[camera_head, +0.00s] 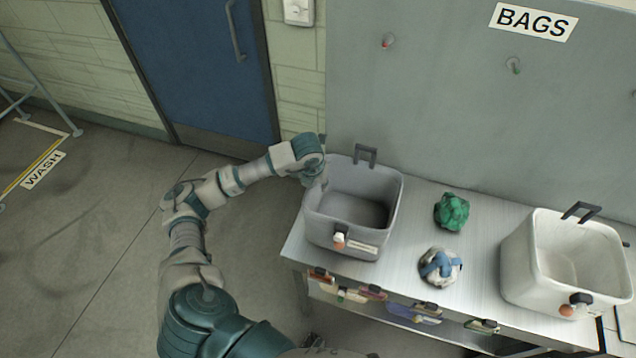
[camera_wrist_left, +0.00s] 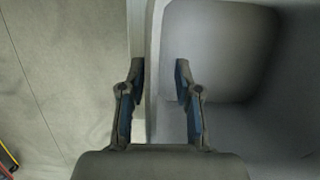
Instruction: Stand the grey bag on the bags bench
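The grey bag (camera_head: 322,228) is an open-topped, box-shaped bag with a dark handle at its back rim and a tag on its front. It stands upright at the left end of the metal bench (camera_head: 466,200). My left arm reaches to its left rim in the head view; the fingers there are hidden. In the left wrist view my left gripper (camera_wrist_left: 160,72) is open, with one finger on each side of the bag's wall (camera_wrist_left: 153,45). A gap shows between the wall and the inner finger. My right gripper is not in view.
A green bundle (camera_head: 451,211) and a blue-and-white bundle (camera_head: 440,267) lie on the bench right of the grey bag. A white bag (camera_head: 535,275) stands at the right. Small items hang along the front edge. A grey panel with a BAGS sign (camera_head: 533,21) rises behind.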

